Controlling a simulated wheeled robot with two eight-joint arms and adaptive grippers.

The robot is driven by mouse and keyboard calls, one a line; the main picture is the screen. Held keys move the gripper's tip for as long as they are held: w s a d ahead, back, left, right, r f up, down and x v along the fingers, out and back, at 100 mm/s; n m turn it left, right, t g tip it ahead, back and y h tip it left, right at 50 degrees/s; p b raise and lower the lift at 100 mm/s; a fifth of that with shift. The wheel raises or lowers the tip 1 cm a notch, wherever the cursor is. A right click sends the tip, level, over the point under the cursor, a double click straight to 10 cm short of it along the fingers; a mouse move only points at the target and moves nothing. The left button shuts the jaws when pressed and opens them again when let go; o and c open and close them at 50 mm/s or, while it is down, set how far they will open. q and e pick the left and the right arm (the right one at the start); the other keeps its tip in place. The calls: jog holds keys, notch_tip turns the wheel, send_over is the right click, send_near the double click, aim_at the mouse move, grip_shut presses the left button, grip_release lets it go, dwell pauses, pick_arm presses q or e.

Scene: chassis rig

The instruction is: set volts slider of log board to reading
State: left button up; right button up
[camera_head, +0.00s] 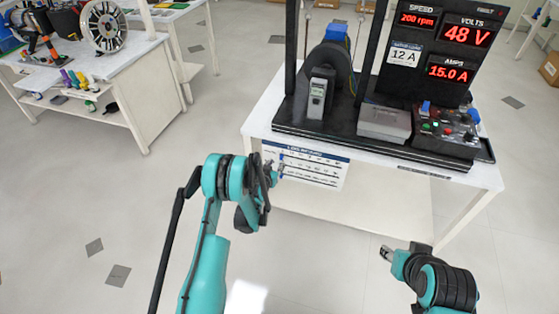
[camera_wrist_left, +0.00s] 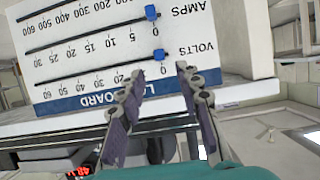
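The log board (camera_head: 315,168) hangs on the front of the table in the head view. In the left wrist view the board (camera_wrist_left: 95,62) appears upside down. The blue volts slider (camera_wrist_left: 160,56) sits at the 0 end of its slot. The volts display (camera_head: 470,36) reads 48 V. My left gripper (camera_head: 273,175) is in front of the board's left end. In the left wrist view the left gripper (camera_wrist_left: 160,73) is open and empty, its fingertips just short of the volts slider. My right gripper (camera_head: 387,254) is away from the board, low at right; its opening is unclear.
The blue amps slider (camera_wrist_left: 152,12) is also at 0, close beside the volts slider. The amps display (camera_head: 448,71) reads 15.0 A and the speed display (camera_head: 417,19) 200 rpm. The table (camera_head: 262,125) bears a motor rig. Floor is clear in front.

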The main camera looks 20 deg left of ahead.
aim_at(281, 158)
pick_arm(q)
jog(key=b+x, duration=0.1)
jog(key=x, duration=0.4)
jog(key=shift+w+f+b, duration=0.2)
jog(key=shift+b, duration=0.1)
jog(key=shift+w+f, duration=0.1)
jog(key=shift+w, duration=0.4)
grip_shut()
